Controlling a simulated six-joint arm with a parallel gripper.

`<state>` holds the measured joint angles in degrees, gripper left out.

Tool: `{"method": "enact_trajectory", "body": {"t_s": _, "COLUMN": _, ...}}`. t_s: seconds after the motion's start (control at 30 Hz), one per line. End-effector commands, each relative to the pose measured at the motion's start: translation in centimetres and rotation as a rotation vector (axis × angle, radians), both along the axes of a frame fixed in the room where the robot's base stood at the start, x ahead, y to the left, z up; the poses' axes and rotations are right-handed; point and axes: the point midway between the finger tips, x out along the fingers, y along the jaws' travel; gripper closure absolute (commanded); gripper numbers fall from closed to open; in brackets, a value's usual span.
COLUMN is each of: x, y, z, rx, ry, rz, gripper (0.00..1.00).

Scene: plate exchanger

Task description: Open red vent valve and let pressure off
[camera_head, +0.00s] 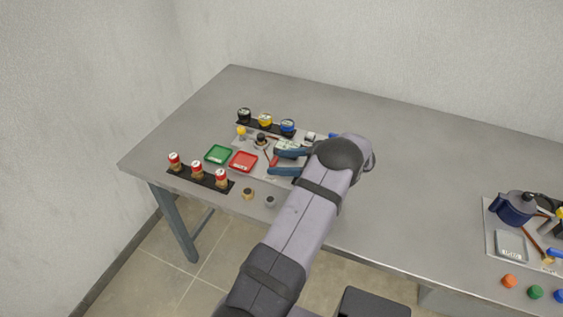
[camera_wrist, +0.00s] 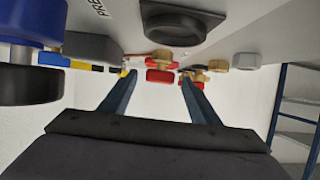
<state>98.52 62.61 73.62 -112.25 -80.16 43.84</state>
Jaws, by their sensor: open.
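My gripper (camera_head: 277,161) is open, its two blue fingers low over the board on the table. A small red part (camera_head: 274,160) shows between the fingertips in the head view. In the wrist view my gripper (camera_wrist: 160,88) has its fingers spread to either side of a brass valve with a red handle (camera_wrist: 160,76). The valve is beyond the fingertips or between them; I cannot tell which, and I see no contact. Another red and brass part (camera_wrist: 193,76) is partly behind the right finger. My arm hides part of the board in the head view.
A green tray (camera_head: 218,154) and red tray (camera_head: 243,167) lie left of my gripper. Several red-topped parts (camera_head: 197,169) stand on a strip in front. Black, yellow and blue-topped parts (camera_head: 288,125) stand behind. A brass nut (camera_head: 248,193) is near the front edge. The table's middle right is clear.

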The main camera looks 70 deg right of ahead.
Motion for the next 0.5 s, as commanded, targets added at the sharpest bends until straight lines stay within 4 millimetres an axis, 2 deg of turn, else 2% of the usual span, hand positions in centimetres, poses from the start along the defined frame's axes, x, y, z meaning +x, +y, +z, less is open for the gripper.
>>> {"method": "enact_trajectory", "body": {"t_s": 0.5, "x": -5.7, "y": -0.1, "z": 2.2, "rx": -0.003, "ry": 0.000, "rz": -0.001, "gripper": 0.44}}
